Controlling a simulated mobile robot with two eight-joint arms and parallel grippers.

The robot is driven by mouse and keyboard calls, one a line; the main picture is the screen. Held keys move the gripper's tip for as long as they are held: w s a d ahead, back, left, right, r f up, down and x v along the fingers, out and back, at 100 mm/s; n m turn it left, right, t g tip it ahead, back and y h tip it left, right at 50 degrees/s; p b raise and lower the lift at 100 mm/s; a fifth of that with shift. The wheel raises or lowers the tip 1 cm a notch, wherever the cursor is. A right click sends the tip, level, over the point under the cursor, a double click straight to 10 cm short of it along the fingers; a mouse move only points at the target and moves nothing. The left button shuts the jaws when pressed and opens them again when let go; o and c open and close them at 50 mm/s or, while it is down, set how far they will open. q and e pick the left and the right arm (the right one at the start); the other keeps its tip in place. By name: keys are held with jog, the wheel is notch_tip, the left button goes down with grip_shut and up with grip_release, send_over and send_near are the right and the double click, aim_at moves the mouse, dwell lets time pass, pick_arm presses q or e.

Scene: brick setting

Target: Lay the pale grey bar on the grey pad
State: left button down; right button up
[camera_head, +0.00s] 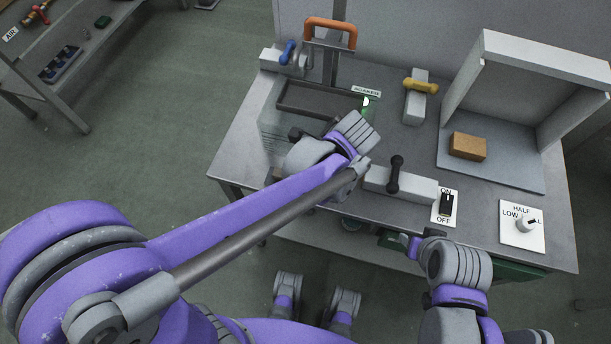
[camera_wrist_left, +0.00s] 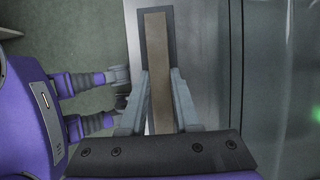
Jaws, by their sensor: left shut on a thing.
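My left gripper (camera_wrist_left: 160,76) is shut on a long, narrow grey-brown bar (camera_wrist_left: 160,45), which runs lengthwise between its fingers in the left wrist view. A dark grey pad (camera_wrist_left: 144,36) shows as a border around the bar's far end. I cannot tell whether the bar touches the pad or is just above it. In the head view my left wrist (camera_head: 325,150) is over the front left of the bench and hides fingers, bar and pad. My right gripper (camera_head: 413,246) is low at the bench's front edge; its fingers are too unclear to judge.
A tank (camera_head: 300,100) labelled SOAKER with an orange handle (camera_head: 331,25) stands at the back left of the bench. Lever blocks, an ON/OFF switch (camera_head: 445,205) and a dial (camera_head: 524,226) are nearby. A brown brick (camera_head: 467,146) lies in the open-fronted booth (camera_head: 520,165) at right.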

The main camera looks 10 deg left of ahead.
pick_arm(q)
jog(key=shift+f, duration=0.2)
jog(key=c, duration=1.1)
grip_release()
jog(key=shift+f, duration=0.1)
jog(key=o, duration=0.5)
jog(key=shift+c, duration=0.2)
jog(key=shift+r, duration=0.2)
jog(key=p+v, duration=0.1)
jog(key=v, duration=1.1)
jog(key=s+a+f+n+t+h, duration=0.2)
jog(key=s+a+f+n, duration=0.2)
jog(key=n, duration=0.5)
jog(key=s+a+f+n+t+h, duration=0.2)
jog(key=s+a+f+n, duration=0.2)
jog(key=a+n, duration=0.5)
jog(key=shift+s+f+t+h, duration=0.3)
jog(key=shift+s+f+t, duration=0.1)
jog(key=shift+s, duration=0.05)
